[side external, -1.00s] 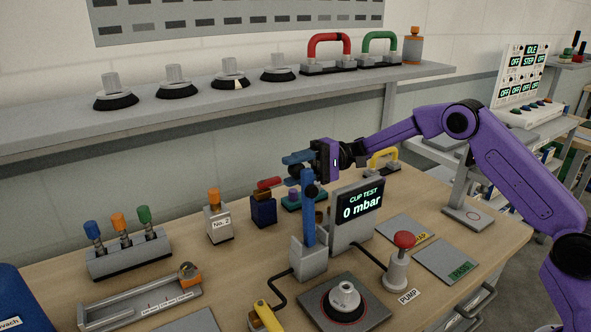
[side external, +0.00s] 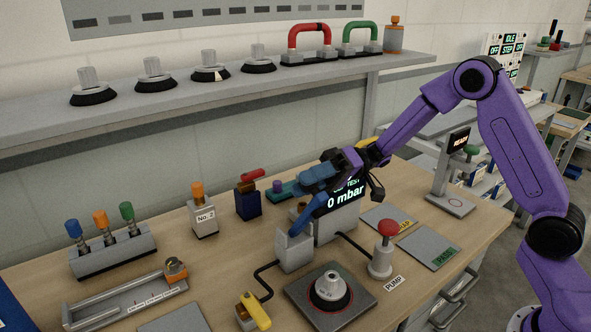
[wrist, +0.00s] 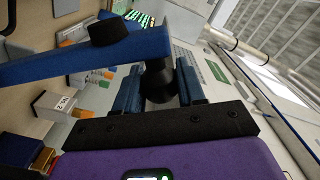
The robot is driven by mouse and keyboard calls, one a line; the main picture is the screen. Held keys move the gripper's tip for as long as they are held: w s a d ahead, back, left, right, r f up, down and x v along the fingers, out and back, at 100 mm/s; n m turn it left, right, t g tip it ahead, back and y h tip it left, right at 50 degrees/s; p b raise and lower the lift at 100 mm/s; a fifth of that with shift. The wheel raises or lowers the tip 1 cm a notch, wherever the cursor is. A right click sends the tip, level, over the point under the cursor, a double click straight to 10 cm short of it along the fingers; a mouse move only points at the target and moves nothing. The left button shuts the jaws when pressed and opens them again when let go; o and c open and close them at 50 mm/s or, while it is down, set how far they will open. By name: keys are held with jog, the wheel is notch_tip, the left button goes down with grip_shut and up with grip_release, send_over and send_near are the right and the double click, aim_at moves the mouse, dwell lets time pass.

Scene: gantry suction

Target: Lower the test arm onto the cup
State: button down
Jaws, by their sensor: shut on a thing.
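The blue test arm (side external: 311,208) rises from its grey base (side external: 293,252) and leans to the right, well short of flat. A suction cup (side external: 330,287) with a pale stem and dark rim sits on the grey plate (side external: 364,301) in front, apart from the arm. My gripper (side external: 334,170) is at the test arm's upper end, above and behind the cup. In the wrist view my gripper (wrist: 158,88) is shut on the arm's black knob, and the blue test arm (wrist: 60,64) crosses at upper left. The cup does not show there.
The display (side external: 346,197), reading 0 mbar, stands close behind the arm and is partly covered. A red-topped pump button (side external: 387,230) stands right of the plate. A yellow-handled part (side external: 256,311) is at its left. Black hoses run across the bench.

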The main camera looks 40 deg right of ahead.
jog(key=s+f+n, duration=0.4)
jog(key=s+f, duration=0.2)
jog(key=s, duration=0.3)
jog(key=shift+f, duration=0.1)
dwell(0.4)
jog(key=c, duration=0.8)
grip_release()
jog(key=shift+o, duration=0.2)
jog(key=shift+n, duration=0.3)
jog(key=d, duration=1.7)
jog(key=shift+d, duration=0.3)
